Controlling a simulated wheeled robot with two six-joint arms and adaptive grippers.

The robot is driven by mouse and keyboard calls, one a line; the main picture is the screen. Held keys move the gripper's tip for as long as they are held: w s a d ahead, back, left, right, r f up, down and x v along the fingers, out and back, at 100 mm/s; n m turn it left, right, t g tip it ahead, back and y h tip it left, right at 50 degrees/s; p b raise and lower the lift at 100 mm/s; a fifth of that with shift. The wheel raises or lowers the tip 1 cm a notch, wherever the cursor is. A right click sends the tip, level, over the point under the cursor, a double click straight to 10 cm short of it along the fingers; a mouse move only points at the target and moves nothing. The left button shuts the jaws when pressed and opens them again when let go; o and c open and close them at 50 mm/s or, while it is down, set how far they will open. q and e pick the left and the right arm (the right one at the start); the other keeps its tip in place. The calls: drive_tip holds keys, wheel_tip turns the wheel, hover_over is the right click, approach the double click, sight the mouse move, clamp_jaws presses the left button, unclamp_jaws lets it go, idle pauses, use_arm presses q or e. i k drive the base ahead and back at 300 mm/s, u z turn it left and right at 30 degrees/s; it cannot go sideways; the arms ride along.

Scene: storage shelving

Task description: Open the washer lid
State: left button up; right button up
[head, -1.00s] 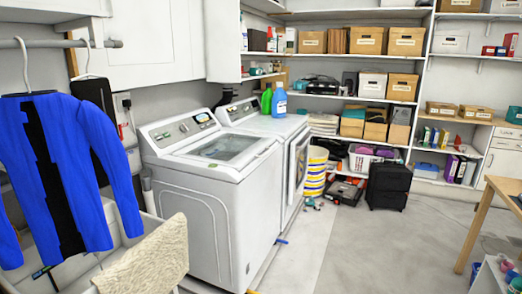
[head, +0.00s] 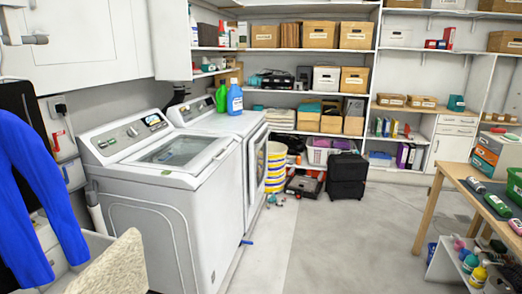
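The washer (head: 160,190) is the nearer white top-loading machine, left of the middle in the head view. Its lid (head: 177,152) lies shut on top, with a dark see-through window framed in white. The control panel (head: 125,136) rises behind the lid on the left. Neither of my grippers is in view.
A dryer (head: 255,160) stands beside the washer with green (head: 221,97) and blue (head: 235,99) bottles on top. A blue garment (head: 25,190) and a beige cloth (head: 115,265) are at left. A wooden table (head: 470,195) is at right. The middle floor (head: 310,235) is clear.

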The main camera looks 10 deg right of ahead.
sight(197, 165)
drive_tip(key=z, duration=0.8)
drive_tip(key=i, duration=1)
drive_tip(key=z, duration=0.8)
drive_tip(key=i, duration=1.2)
drive_tip(key=u, duration=0.45)
drive_tip(key=i, duration=1.05)
drive_tip(key=u, duration=0.7)
